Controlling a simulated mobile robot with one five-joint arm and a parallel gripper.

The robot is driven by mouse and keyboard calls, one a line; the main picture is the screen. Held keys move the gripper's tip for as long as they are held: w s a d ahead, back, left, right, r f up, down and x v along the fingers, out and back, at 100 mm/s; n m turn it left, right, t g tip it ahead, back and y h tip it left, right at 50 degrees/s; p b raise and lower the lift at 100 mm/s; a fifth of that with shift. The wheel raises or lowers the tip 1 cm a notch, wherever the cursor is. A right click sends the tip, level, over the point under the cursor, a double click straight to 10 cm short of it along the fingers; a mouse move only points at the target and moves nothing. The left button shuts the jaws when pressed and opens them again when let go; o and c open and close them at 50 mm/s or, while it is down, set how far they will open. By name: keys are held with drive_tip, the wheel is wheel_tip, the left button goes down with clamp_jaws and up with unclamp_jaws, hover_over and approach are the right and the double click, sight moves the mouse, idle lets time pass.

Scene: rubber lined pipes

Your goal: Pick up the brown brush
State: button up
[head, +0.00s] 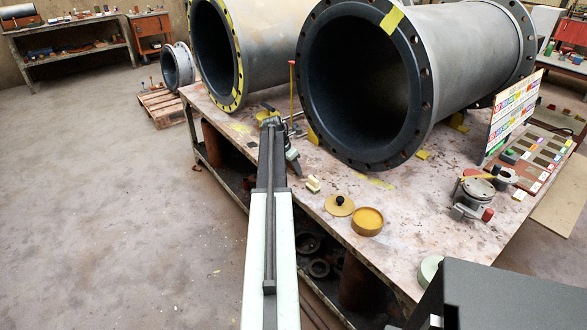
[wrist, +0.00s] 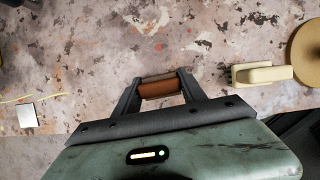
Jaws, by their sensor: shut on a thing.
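The brown brush (wrist: 160,88) shows in the wrist view as a short brown piece between the two fingers of my gripper (wrist: 158,90). My gripper is shut on it, with a finger against each end. Its bristles are not clearly visible, and I cannot tell whether it touches the table. In the head view my gripper (head: 295,168) points down over the near left part of the table; the brown brush cannot be made out there. A cream brush (wrist: 262,74) with dark bristles lies to the right of my gripper, also seen in the head view (head: 313,183).
A tan lid with a black knob (head: 340,205) and a round tin of yellow stuff (head: 367,221) lie to the right on the worn table (head: 400,205). Large flanged pipes (head: 365,95) stand behind. A metal clamp-like device (head: 472,193) stands further right.

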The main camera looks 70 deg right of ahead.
drive_tip(key=shift+r+p, duration=0.45)
drive_tip(key=shift+p, duration=0.05)
wheel_tip(320, 180, up, 3)
drive_tip(key=p, duration=0.3)
drive_tip(key=shift+r, duration=0.1)
drive_tip(key=s+a, duration=0.2)
drive_tip(key=a, duration=0.5)
drive_tip(key=s+a+p, duration=0.1)
drive_tip(key=s+a, duration=0.2)
drive_tip(key=a, duration=0.5)
drive_tip(key=shift+s+r, duration=0.35)
drive_tip(key=shift+r, duration=0.1)
